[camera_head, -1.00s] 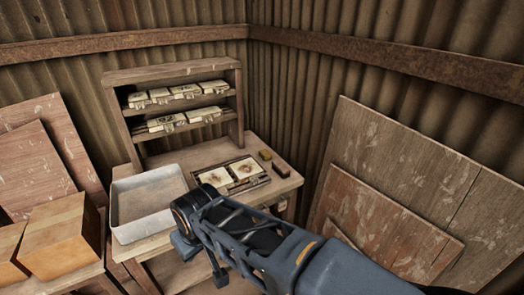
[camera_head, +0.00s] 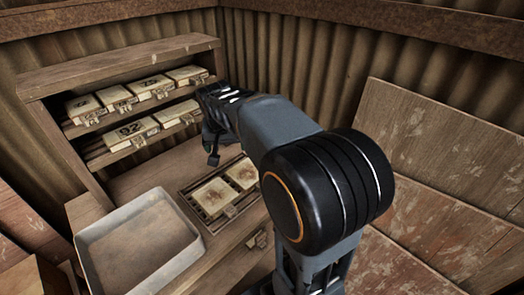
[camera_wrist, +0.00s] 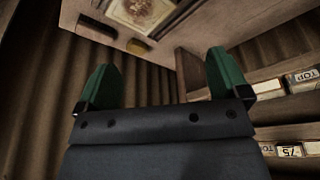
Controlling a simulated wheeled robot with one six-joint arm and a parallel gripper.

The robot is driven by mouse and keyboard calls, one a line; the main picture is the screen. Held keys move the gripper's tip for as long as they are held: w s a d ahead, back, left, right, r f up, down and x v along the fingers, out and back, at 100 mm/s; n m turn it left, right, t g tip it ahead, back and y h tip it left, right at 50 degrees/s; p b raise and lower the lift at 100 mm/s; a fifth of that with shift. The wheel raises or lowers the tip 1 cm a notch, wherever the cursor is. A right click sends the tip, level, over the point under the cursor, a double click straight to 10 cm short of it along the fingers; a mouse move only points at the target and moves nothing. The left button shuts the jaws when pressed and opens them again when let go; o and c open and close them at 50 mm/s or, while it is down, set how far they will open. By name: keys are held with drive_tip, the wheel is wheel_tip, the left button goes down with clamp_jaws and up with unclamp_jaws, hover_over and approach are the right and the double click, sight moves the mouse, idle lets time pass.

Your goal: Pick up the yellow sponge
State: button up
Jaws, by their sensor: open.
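The yellow sponge (camera_wrist: 138,46) shows in the wrist view as a small dull yellow block near the edge of the wooden table, next to a framed tile. In the head view the sponge is hidden behind my arm. My gripper (camera_wrist: 162,75) is open, with its two green fingers spread wide and nothing between them. The sponge appears beyond the fingertips in the wrist view, between them from side to side and not touching them.
A dark red-brown block (camera_wrist: 98,26) lies beside the sponge. A tray with tiles (camera_head: 183,205) and a pale metal basin (camera_head: 85,243) are on the table. A shelf (camera_head: 50,78) with numbered tile boxes stands behind. Leaning boards (camera_head: 445,150) are at the right.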

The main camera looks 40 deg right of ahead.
drive_tip(key=shift+o, duration=0.5)
drive_tip(key=w+d+f+m+h, duration=0.1)
drive_tip(key=w+d+f+m, duration=0.2)
drive_tip(key=w+d, duration=0.3)
drive_tip(key=w, duration=0.2)
drive_tip(key=shift+w+d+m+g+b, duration=0.2)
drive_tip(key=shift+w+m+g+b, duration=0.1)
drive_tip(key=shift+g, duration=0.1)
drive_tip(key=w+d+f+m, duration=0.2)
drive_tip(key=w+d+f, duration=0.1)
drive_tip(key=d+f, duration=0.2)
drive_tip(key=w+d+f+m+g+h, duration=0.1)
drive_tip(key=w+d+f+m, duration=0.1)
drive_tip(key=d+f, duration=0.3)
drive_tip(key=w+d+f+m, duration=0.2)
drive_tip(key=w+d+f, duration=0.2)
drive_tip(key=d+f, duration=0.1)
drive_tip(key=shift+w+d+f+m+h, duration=0.1)
drive_tip(key=shift+w+f+m+h, duration=0.1)
drive_tip(key=shift+f, duration=0.2)
drive_tip(key=shift+w+d+f+m+h, duration=0.1)
drive_tip(key=shift+f+h, duration=0.1)
drive_tip(key=shift+f, duration=0.2)
drive_tip(key=shift+s+p+x, duration=0.15)
drive_tip(key=shift+p+x, duration=0.15)
drive_tip(key=shift+x, duration=1.35)
drive_tip(key=shift+s+p+x, duration=0.2)
drive_tip(key=shift+p+x, duration=0.05)
drive_tip(key=shift+x, duration=1.4)
drive_tip(key=c, duration=0.9)
